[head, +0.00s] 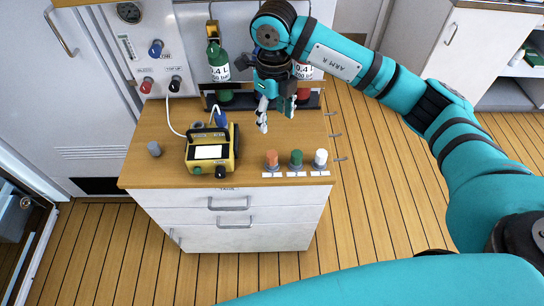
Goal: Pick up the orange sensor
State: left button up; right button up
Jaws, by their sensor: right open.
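The orange sensor (272,158) is a small upright cylinder near the front right edge of the wooden cabinet top (160,171). It is the leftmost in a row with a green sensor (296,158) and a white sensor (320,158), each behind a small white label. My right gripper (277,116) is open and empty, with its fingers pointing down. In the picture it is above and behind the orange sensor, apart from it. How high it is over the top is hard to tell. My left gripper is out of view.
A yellow device (210,150) with a screen stands left of the sensors, with a white hose to the wall panel. A small grey cylinder (154,149) stands at the left. Green gas bottles (218,65) stand at the back, one partly behind my right arm.

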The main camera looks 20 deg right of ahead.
jog(key=p, duration=0.3)
send_near(272, 154)
notch_tip(272, 154, down, 5)
jog(key=shift+s+d+f, duration=0.1)
jog(key=shift+s, duration=0.05)
jog(key=shift+f, duration=0.6)
notch_tip(272, 154, down, 4)
jog(key=shift+r+p, duration=0.2)
jog(key=shift+p, duration=0.55)
jog(key=shift+f, duration=0.35)
jog(key=shift+c, duration=0.4)
jog(key=c, duration=1)
jog(key=shift+c, duration=0.2)
jog(key=shift+r, duration=0.1)
